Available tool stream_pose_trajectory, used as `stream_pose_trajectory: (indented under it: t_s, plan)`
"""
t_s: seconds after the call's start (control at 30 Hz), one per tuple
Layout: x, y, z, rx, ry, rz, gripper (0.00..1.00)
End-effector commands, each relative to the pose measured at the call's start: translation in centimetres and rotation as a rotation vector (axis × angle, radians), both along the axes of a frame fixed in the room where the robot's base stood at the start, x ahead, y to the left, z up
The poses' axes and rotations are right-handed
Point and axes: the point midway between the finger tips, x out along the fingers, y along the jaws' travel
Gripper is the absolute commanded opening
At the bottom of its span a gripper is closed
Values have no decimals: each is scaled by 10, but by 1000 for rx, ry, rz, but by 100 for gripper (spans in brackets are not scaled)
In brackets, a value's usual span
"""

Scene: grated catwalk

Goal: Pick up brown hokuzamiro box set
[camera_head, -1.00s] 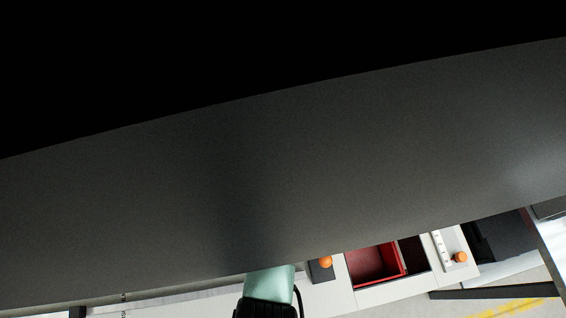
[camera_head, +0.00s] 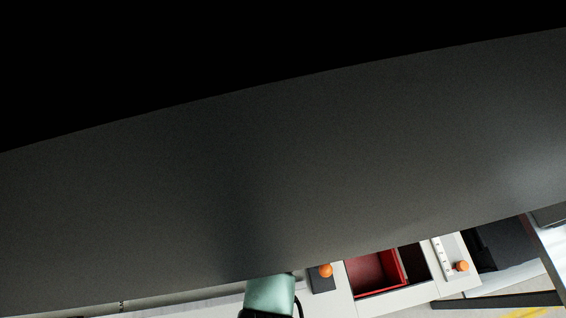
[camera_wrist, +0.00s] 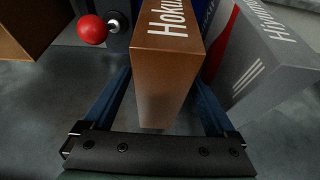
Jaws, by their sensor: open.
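The brown box (camera_wrist: 167,70) stands in the middle of the wrist view, with white lettering starting "Hoku" on its top. My gripper (camera_wrist: 162,88) is open, with one blue finger on each side of the box's near end. A small gap shows between the box and the left finger; I cannot tell whether the right finger touches it. The fingertips are partly hidden. In the head view, the box and my gripper are not visible.
A grey box (camera_wrist: 262,62) with white lettering stands close on the right. A red ball (camera_wrist: 92,29) on a dark fitting and another brown object (camera_wrist: 32,25) are at the left. In the head view, a large dark surface blocks most; a red bin (camera_head: 372,272) shows below it.

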Motion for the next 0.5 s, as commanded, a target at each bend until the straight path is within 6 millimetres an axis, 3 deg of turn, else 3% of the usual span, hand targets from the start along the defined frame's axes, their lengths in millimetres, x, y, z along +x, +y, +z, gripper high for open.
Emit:
stream_pose_trajectory:
  t_s: [0.07,0.5]
  plan:
    - [0,0,-1,0,0,0,80]
    - [0,0,-1,0,0,0,1]
